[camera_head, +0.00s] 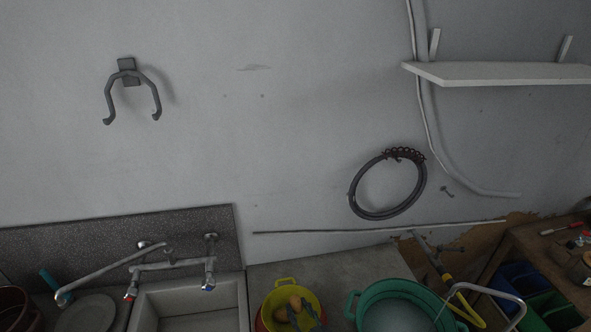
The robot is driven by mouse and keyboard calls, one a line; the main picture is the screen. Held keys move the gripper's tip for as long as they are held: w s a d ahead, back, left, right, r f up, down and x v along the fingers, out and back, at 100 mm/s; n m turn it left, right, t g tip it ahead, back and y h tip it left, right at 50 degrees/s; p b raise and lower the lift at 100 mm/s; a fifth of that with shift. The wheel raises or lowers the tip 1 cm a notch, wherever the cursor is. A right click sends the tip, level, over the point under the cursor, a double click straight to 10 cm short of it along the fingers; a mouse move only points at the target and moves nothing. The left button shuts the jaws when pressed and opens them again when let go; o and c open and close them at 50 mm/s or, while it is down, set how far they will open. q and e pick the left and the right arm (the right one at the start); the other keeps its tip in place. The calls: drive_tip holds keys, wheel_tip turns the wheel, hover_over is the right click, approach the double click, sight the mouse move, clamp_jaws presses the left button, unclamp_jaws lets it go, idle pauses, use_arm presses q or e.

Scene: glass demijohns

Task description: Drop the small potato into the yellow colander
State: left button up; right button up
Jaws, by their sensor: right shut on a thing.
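The yellow colander (285,282) stands on the grey counter at the bottom of the head view, its lower part cut off by the frame edge. My right gripper (299,309) reaches up from the bottom edge over the colander, its dark fingers shut on a small brown potato (294,302). Another brown, potato-like shape (280,314) shows beside the fingers, lower left. Whether the held potato touches the colander cannot be told from this angle. My left gripper is not in view.
A green basin (398,286) stands right of the colander, with a yellow-handled tool (464,305) by it. A sink (190,297) with taps is to the left. A crate (545,312) is at lower right. A hose (387,212) hangs on the wall.

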drive_tip(key=shift+f, duration=0.4)
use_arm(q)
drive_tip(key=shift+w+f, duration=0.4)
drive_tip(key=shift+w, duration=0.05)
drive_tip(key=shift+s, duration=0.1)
use_arm(e)
drive_tip(key=o, duration=0.7)
drive_tip(key=shift+r, duration=0.1)
drive_tip(key=o, duration=0.5)
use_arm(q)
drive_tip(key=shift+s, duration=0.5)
use_arm(e)
drive_tip(key=shift+s+d, duration=0.25)
drive_tip(key=shift+s, duration=0.25)
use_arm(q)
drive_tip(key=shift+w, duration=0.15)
use_arm(e)
drive_tip(key=v, duration=1.1)
drive_tip(key=shift+r, duration=0.1)
